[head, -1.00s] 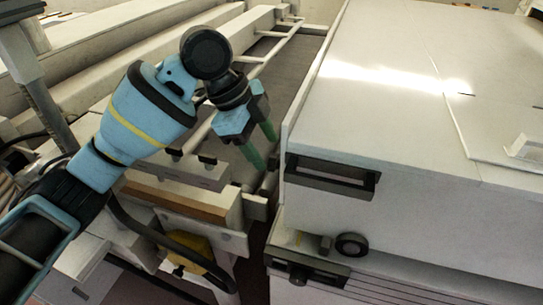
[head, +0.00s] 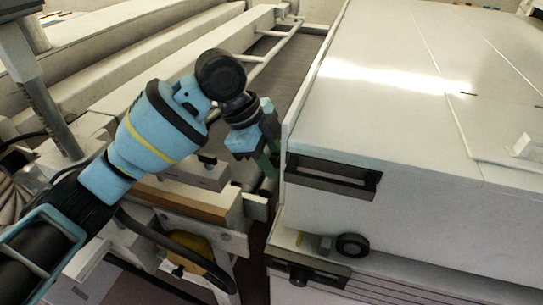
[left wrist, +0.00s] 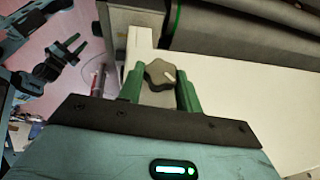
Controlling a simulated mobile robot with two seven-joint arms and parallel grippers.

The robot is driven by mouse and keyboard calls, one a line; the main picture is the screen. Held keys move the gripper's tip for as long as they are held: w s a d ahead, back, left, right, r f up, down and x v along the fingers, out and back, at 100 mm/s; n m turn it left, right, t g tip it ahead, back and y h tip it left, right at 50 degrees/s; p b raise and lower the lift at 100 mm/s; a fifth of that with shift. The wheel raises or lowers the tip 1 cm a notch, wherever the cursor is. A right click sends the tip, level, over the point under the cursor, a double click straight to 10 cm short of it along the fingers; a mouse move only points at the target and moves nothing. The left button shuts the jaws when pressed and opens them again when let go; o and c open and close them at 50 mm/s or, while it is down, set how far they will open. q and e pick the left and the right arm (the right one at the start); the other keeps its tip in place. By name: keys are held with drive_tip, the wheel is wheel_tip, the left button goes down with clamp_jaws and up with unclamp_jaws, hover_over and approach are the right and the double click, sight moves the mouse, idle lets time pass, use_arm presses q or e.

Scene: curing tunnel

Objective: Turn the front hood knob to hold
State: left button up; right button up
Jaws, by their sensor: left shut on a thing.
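The knob (left wrist: 157,73) is a dark grey, lobed hand knob with a white pointer mark, seen in the left wrist view on a pale panel. My left gripper (left wrist: 161,82) has its two green fingers on either side of it, shut on it. In the head view my left gripper (head: 268,158) is at the left edge of the large white hood (head: 400,110), which hides the knob there. The labels around the knob are not readable.
A black recessed handle (head: 332,178) is on the hood's front face, close to the gripper. A small black wheel (head: 352,245) sits below it. Long pale rails (head: 190,55) run along the left, with a dark conveyor bed (head: 290,75) between rails and hood.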

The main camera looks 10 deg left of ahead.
use_arm(q)
drive_tip(key=shift+s+a+r+m+t+h+p, duration=0.1)
drive_tip(key=shift+m+t+h+p, duration=0.05)
drive_tip(key=shift+t+p, duration=0.4)
drive_tip(key=shift+s+a+r+m+t+h+p, duration=0.1)
drive_tip(key=shift+m+t+h+p, duration=0.05)
drive_tip(key=shift+t+p, duration=0.4)
drive_tip(key=shift+d+f+t, duration=0.1)
drive_tip(key=shift+t, duration=0.4)
drive_tip(key=shift+f+t, duration=0.15)
drive_tip(key=shift+t, duration=0.15)
use_arm(e)
drive_tip(key=shift+t, duration=0.4)
drive_tip(key=shift+w+d+r, duration=0.25)
drive_tip(key=shift+w+r, duration=0.4)
drive_tip(key=shift+r, duration=0.2)
drive_tip(key=shift+w+d+r, duration=0.2)
drive_tip(key=shift+w+r, duration=0.4)
drive_tip(key=shift+r, duration=0.2)
use_arm(q)
drive_tip(key=o, duration=1)
use_arm(e)
drive_tip(key=shift+a, duration=0.15)
drive_tip(key=shift+w+r, duration=0.1)
